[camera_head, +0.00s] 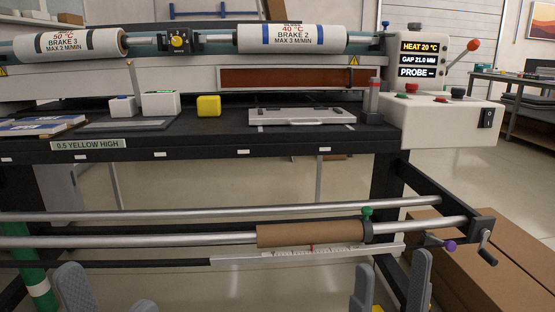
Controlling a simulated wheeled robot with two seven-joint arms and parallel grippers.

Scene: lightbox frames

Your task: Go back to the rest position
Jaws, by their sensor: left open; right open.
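My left gripper (108,297) shows at the bottom left edge, with two grey fingers spread apart and nothing visible between them. My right gripper (391,285) shows at the bottom right of centre, also open and empty, its fingers pointing up. Both are low in the picture, in front of the machine's lower rails. The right fingers overlap the area just below the rail with the brown cardboard roll (310,233). The rest of both grippers and the arms are cut off by the lower edge.
A laminating machine with a black bench (200,143) fills the view. A white control box (445,118) stands at its right end. Metal rails (150,241) cross in front. Cardboard boxes (515,240) lie at right, a green post (30,265) at left. Floor shows beneath the bench.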

